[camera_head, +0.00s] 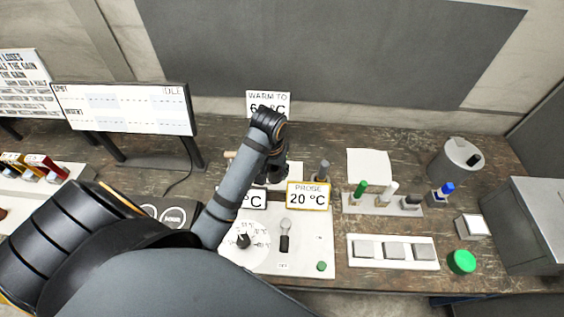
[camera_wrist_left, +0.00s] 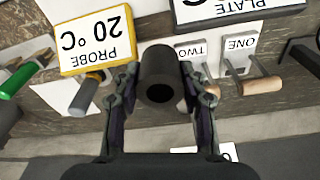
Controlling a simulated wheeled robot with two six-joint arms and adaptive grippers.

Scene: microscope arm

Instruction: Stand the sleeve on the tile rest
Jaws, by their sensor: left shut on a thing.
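My left gripper (camera_wrist_left: 160,95) is shut on a dark hollow sleeve (camera_wrist_left: 158,78), whose round open end faces the camera in the left wrist view. In the head view my left gripper (camera_head: 272,170) is above the back of the white control panel, behind the probe display; the sleeve cannot be told clearly from the dark fingers there. I cannot tell for certain which thing is the tile rest; a white square block (camera_head: 472,226) stands at the right, and a flat white sheet or tile (camera_head: 368,165) lies at the back. My right gripper is not in view.
The probe display (camera_head: 308,196) reads 20 °C and stands close to my left gripper. A white tray (camera_head: 393,264) with three grey blocks, a green cap (camera_head: 461,262) and a grey canister (camera_head: 452,162) are at the right.

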